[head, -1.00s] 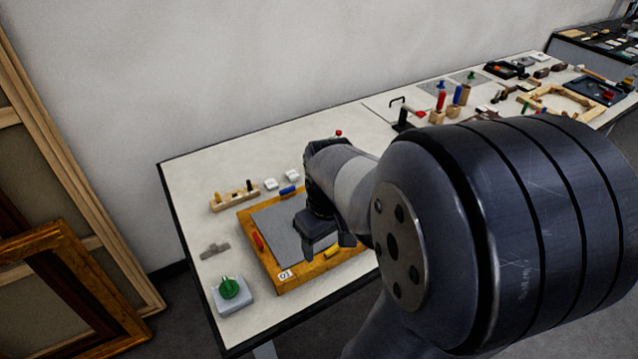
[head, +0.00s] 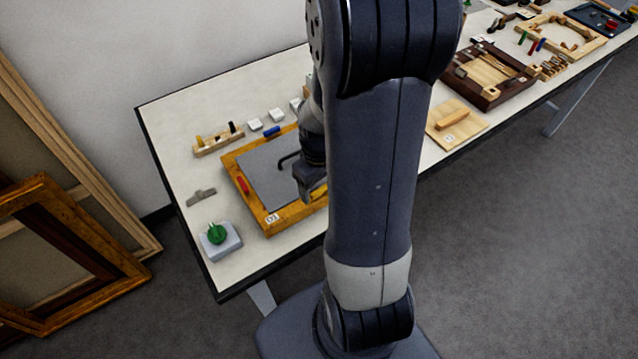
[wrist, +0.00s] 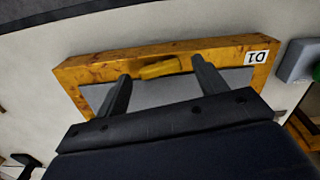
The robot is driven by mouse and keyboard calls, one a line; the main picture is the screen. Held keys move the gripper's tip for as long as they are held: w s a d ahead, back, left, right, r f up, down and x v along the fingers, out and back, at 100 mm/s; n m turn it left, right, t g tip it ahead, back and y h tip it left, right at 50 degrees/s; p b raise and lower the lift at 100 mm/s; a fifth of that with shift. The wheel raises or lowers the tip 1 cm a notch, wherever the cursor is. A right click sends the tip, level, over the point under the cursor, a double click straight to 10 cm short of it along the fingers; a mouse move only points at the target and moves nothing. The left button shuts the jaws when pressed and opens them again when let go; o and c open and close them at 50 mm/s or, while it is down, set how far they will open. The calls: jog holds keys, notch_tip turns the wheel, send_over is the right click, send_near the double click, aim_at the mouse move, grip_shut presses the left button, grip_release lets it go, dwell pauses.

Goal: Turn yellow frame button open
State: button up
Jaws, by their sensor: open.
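The gilt wooden frame (head: 290,217) lies on the table around a grey panel (head: 262,172), with a D1 label on its near edge. The yellow button (wrist: 160,68) sits on that near rail in the wrist view, roughly along it; my arm hides it in the head view. My gripper (wrist: 159,70) is open, its two fingers on either side of the yellow button in the picture. Whether they touch it I cannot tell. In the head view my gripper (head: 312,190) is over the frame's near right part. A red button (head: 243,185) and a blue button (head: 272,131) sit on other rails.
A green knob (head: 217,234) on a grey block stands near the table's front left corner. A metal clip (head: 201,197), a wooden peg rack (head: 219,140) and small white blocks (head: 254,125) lie around the frame. Other frames and tools fill the right side.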

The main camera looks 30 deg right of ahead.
aim_at(319, 190)
jog(key=shift+f, duration=0.3)
jog(key=c, duration=1)
jog(key=shift+m+b, duration=0.45)
jog(key=shift+m, duration=0.55)
jog(key=o, duration=1)
notch_tip(319, 190, up, 11)
